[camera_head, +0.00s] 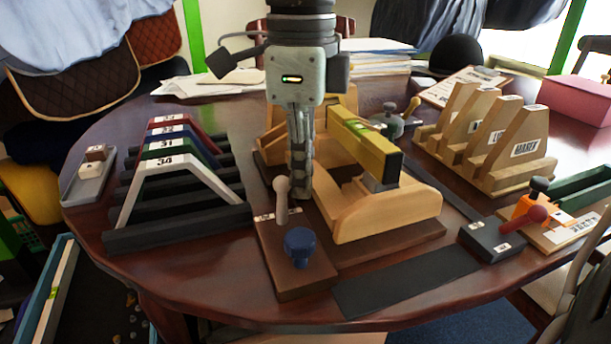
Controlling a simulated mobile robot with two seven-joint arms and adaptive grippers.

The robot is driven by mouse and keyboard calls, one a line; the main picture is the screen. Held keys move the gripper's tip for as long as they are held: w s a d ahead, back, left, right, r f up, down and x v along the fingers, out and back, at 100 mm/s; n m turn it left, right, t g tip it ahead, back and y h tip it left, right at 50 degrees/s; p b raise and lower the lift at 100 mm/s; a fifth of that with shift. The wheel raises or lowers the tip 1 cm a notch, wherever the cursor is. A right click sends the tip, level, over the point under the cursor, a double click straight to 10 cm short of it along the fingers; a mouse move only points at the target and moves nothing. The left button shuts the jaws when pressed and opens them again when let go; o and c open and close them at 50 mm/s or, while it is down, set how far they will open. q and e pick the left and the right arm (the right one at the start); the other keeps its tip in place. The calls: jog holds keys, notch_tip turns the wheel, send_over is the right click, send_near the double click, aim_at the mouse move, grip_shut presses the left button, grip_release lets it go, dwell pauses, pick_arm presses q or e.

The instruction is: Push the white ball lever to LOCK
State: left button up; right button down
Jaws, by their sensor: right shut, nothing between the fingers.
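The white ball lever (282,190) stands roughly upright on a brown base board (295,283) in the middle of the table. Its pale ball is at the top of the stem. My right gripper (298,196) comes down from above with its fingers closed and empty. The fingertips are just right of the lever's ball in the picture; I cannot tell whether they touch it. Small white labels lie near the lever's foot, too small to read. A dark blue knob (299,243) stands in front of the lever on the same board. My left gripper is out of view.
A wooden saddle form (385,210) carrying a yellow spirit level (365,150) stands close right of the gripper. A rack with numbered arches (178,180) is at left, wooden blocks (490,140) at right. A black strip (410,282) lies in front.

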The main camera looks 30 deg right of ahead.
jog(key=shift+w+a, duration=0.15)
jog(key=shift+a, duration=0.45)
jog(key=shift+d, duration=0.55)
notch_tip(320, 180, up, 7)
jog(key=p, duration=0.4)
dwell(0.7)
